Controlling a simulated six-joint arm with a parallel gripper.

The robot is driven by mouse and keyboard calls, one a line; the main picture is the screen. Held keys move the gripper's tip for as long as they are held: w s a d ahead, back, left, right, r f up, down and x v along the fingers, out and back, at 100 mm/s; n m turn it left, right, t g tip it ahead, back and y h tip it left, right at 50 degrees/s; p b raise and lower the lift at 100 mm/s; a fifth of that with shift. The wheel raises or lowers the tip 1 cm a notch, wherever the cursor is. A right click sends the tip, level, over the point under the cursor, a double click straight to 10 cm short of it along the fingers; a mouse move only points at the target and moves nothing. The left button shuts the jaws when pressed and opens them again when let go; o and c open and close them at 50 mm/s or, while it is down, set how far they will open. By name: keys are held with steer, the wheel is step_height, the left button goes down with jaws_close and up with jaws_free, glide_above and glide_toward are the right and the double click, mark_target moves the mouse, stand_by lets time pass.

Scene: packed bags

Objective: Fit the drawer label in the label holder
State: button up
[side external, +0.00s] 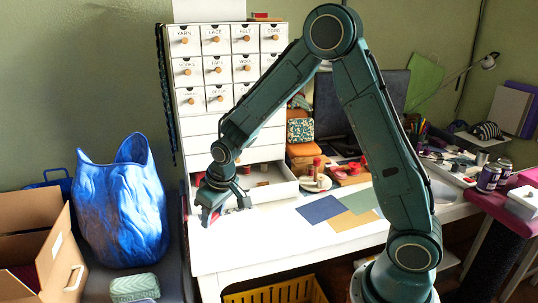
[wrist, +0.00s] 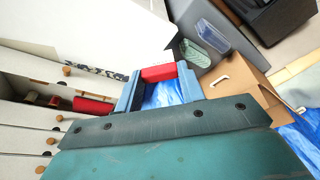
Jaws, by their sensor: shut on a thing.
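My gripper (side external: 212,212) is low at the front of the open bottom drawer, near the table's left edge. In the wrist view its blue fingers (wrist: 158,80) are shut on a small red piece (wrist: 158,72), held between the tips. I cannot tell whether this piece is the drawer label. The white drawer cabinet (side external: 222,122) has upper drawers with printed cards such as YARN, LACE, FELT and CORD; its lower drawer fronts look blank. I cannot make out an empty label holder; my arm hides part of the cabinet.
The open drawer (side external: 280,190) holds spools. Blue, tan and green sheets (side external: 320,209) lie on the white table (side external: 230,262). A shiny blue bag (side external: 122,205) and a cardboard box (side external: 30,240) stand left. The table front is clear.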

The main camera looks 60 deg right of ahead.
steer(key=shift+w+d, duration=0.1)
steer(key=w+d+r+m+h, duration=0.15)
steer(key=w+d, duration=0.35)
steer(key=d, duration=0.9)
steer(key=w+d+m, duration=0.3)
steer(key=w+d, duration=0.2)
steer(key=d, duration=0.9)
steer(key=s+d+m, duration=0.1)
steer(key=s+d, duration=0.2)
steer(key=d, duration=0.6)
steer(key=s+d+m, duration=0.2)
steer(key=s+d, duration=0.2)
steer(key=d, duration=0.6)
steer(key=s+d+r+m+g, duration=0.1)
steer(key=s+d, duration=0.3)
steer(key=d, duration=0.5)
steer(key=shift+s+d+h, duration=0.15)
steer(key=shift+s+h, duration=0.1)
steer(key=shift+h, duration=0.2)
steer(key=shift+m, duration=0.25)
steer(key=shift+f, duration=2.85)
steer(key=shift+f, duration=1.25)
